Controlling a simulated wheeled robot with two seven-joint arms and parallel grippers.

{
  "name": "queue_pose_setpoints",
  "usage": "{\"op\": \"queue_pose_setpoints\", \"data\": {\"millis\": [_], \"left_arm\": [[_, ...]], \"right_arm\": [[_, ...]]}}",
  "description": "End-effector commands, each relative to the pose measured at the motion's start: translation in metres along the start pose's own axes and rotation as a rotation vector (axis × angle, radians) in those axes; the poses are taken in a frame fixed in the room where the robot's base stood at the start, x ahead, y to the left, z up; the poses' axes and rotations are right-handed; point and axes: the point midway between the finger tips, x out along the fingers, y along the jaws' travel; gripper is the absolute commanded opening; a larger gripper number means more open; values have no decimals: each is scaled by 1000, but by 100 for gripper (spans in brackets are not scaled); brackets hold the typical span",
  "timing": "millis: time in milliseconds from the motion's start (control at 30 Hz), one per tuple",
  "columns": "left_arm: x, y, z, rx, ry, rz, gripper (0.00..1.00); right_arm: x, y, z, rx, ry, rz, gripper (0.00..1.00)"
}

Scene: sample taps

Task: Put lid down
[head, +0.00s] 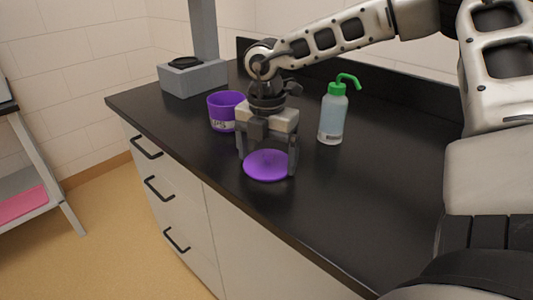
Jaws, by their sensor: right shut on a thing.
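A purple round lid (268,166) lies flat at or just above the black counter top, near its front edge. My right gripper (267,163) points down over the lid, with its two fingers on either side of it, shut on it. I cannot tell whether the lid touches the counter. A purple open cup (222,110) with a white label stands upright behind and to the left of the gripper. My left gripper is not in view.
A wash bottle (333,115) with a green cap and spout stands right of the gripper. A grey device (192,77) stands at the back left. The black counter (330,200) is clear to the right and in front. A side table with a pink item (22,203) is far left.

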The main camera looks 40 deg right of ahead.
Motion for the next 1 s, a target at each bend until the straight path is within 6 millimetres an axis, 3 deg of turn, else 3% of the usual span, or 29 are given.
{"op": "queue_pose_setpoints", "data": {"millis": [33, 67, 100, 467, 800, 1000], "left_arm": [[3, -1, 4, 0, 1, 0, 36], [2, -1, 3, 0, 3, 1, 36], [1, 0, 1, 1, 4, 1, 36], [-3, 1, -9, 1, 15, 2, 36], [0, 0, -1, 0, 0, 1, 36], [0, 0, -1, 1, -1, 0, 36]], "right_arm": [[5, 0, 0, 0, -1, 0, 70], [4, 0, 0, -1, -1, -1, 95], [2, 0, 0, -1, 0, -1, 100], [-7, 1, 0, 0, -2, 2, 100], [-78, 1, 0, 0, -5, 3, 100], [-110, 1, 0, 0, -3, 1, 100]]}}
